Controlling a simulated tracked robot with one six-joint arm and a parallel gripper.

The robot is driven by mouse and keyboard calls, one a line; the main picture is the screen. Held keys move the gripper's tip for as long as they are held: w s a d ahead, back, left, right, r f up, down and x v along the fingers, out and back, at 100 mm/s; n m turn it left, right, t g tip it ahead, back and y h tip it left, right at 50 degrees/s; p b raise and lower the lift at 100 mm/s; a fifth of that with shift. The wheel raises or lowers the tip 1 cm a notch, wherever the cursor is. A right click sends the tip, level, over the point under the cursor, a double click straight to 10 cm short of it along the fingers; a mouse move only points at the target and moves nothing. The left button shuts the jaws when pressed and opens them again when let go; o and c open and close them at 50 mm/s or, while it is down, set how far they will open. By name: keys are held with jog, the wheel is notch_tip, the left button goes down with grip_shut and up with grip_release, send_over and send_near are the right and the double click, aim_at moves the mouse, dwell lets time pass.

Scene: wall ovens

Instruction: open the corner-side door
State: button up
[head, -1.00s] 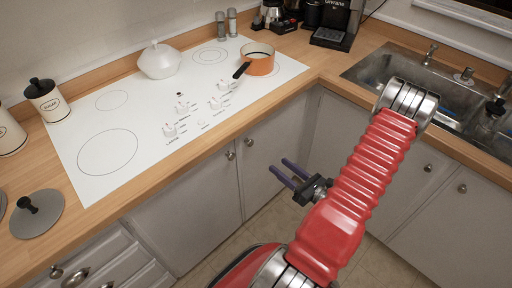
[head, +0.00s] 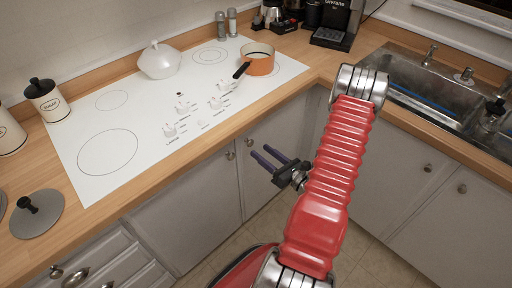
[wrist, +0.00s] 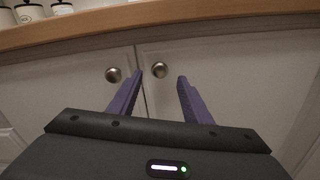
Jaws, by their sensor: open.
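The corner-side door (head: 262,178) is the grey cabinet door under the cooktop nearest the inside corner. It looks closed. Its round metal knob (head: 249,142) is near its upper left edge, and the knob also shows in the wrist view (wrist: 160,69). The other door (head: 190,215) is on its left, with its own knob (head: 230,155). My gripper (head: 260,151) is open and empty, its purple fingers pointing at the doors. In the wrist view, the corner-side knob appears between the fingertips (wrist: 160,77); I cannot tell the remaining gap.
The wooden counter edge (head: 200,143) runs above the doors. The cooktop (head: 140,110) holds an orange pan (head: 259,62) and a white lidded pot (head: 160,60). Cabinets with a sink (head: 430,90) stand on the right, behind my arm. Bare floor shows below.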

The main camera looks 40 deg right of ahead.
aim_at(252, 144)
jog(key=shift+w+a, duration=0.1)
jog(key=shift+w, duration=2.15)
jog(key=shift+c, duration=0.6)
grip_shut()
